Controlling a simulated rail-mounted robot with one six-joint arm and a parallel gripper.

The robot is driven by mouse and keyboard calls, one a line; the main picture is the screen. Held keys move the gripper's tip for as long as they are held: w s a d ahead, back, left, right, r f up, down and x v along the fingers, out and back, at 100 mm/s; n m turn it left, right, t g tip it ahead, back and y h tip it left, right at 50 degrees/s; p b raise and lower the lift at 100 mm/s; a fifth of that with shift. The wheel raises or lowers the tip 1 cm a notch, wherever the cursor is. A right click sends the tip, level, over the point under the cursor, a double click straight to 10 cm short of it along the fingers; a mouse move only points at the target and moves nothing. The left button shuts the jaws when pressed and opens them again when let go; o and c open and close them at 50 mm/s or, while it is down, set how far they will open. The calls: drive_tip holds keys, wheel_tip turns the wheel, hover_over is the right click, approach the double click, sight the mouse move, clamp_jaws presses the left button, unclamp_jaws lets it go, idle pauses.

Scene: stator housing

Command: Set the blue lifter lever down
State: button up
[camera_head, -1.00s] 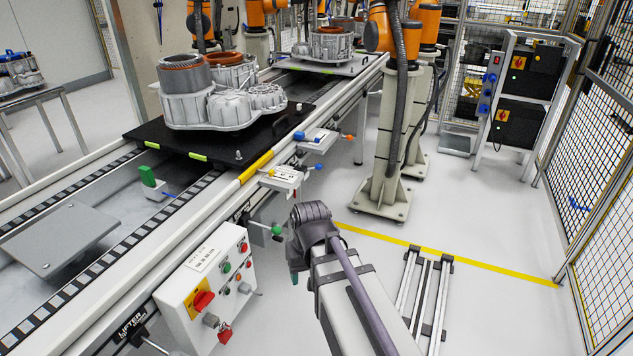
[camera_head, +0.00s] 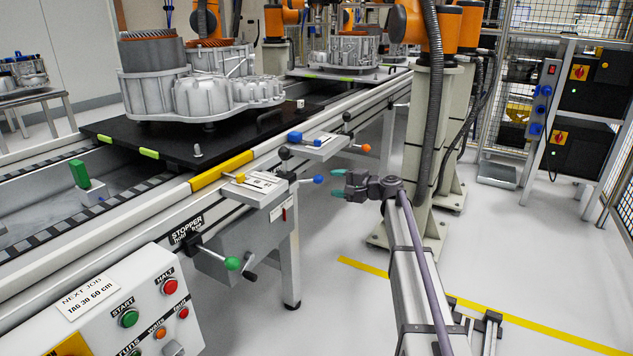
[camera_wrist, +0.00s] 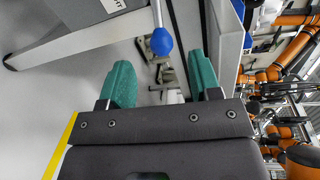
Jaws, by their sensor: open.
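A lever with a blue ball knob (camera_head: 318,180) sticks out to the right from the conveyor's side in the head view, its rod roughly level. In the wrist view the blue knob (camera_wrist: 161,41) is on a thin metal rod, beyond the fingertips and roughly centred between them. My gripper (camera_head: 337,183) is open, with its teal fingers pointing left at the knob and a small gap between. The gripper (camera_wrist: 162,76) also shows in the wrist view with nothing between its fingers.
A green-knobbed stopper lever (camera_head: 232,263) is lower left, and an orange-knobbed lever (camera_head: 365,148) is behind. Another blue knob (camera_head: 295,137) sits above on the rail. A control box (camera_head: 110,310) stands front left. The floor right of the conveyor is partly open.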

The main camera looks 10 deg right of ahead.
sight(317, 181)
drive_tip(key=b+x, duration=0.1)
drive_tip(key=x, duration=0.8)
drive_tip(key=shift+w+a+f, duration=0.1)
drive_tip(key=shift+w+a, duration=0.1)
drive_tip(key=shift+a, duration=0.05)
drive_tip(key=shift+c, duration=0.2)
clamp_jaws()
